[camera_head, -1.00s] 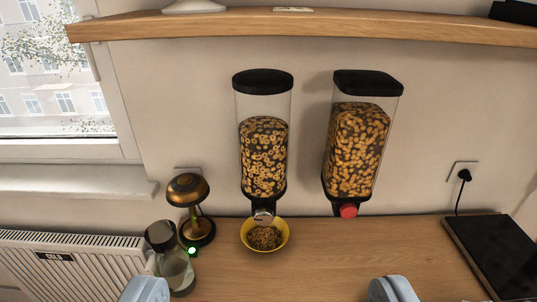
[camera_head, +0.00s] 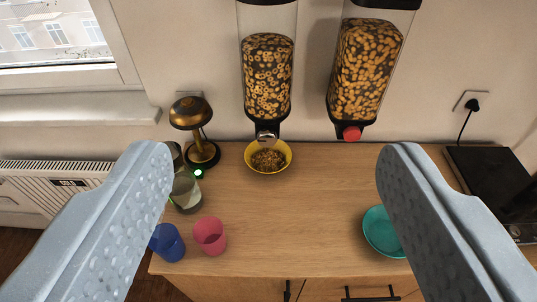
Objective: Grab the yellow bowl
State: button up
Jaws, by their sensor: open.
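The yellow bowl (camera_head: 285,164) stands on the wooden counter, directly below the left cereal dispenser's spout. It holds ring-shaped cereal. My gripper (camera_head: 273,160) is wide open and empty. Its two grey-blue fingers show large at the left and right of the picture, nearer to the camera than the bowl. The bowl shows in the gap between the fingers, near the counter's back, and neither finger touches it.
Two cereal dispensers (camera_head: 268,80) (camera_head: 365,75) hang on the wall above the counter. A brass lamp (camera_head: 190,113), a glass jar (camera_head: 185,190), a blue cup (camera_head: 168,243) and a pink cup (camera_head: 210,235) stand left. A teal bowl (camera_head: 382,232) is partly behind the right finger. The middle counter is clear.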

aim_at(253, 148)
jog(key=u, duration=1.75)
jog(key=k, duration=1.15)
jog(key=z, duration=0.7)
jog(key=i, duration=1.35)
jog(key=u, duration=0.05)
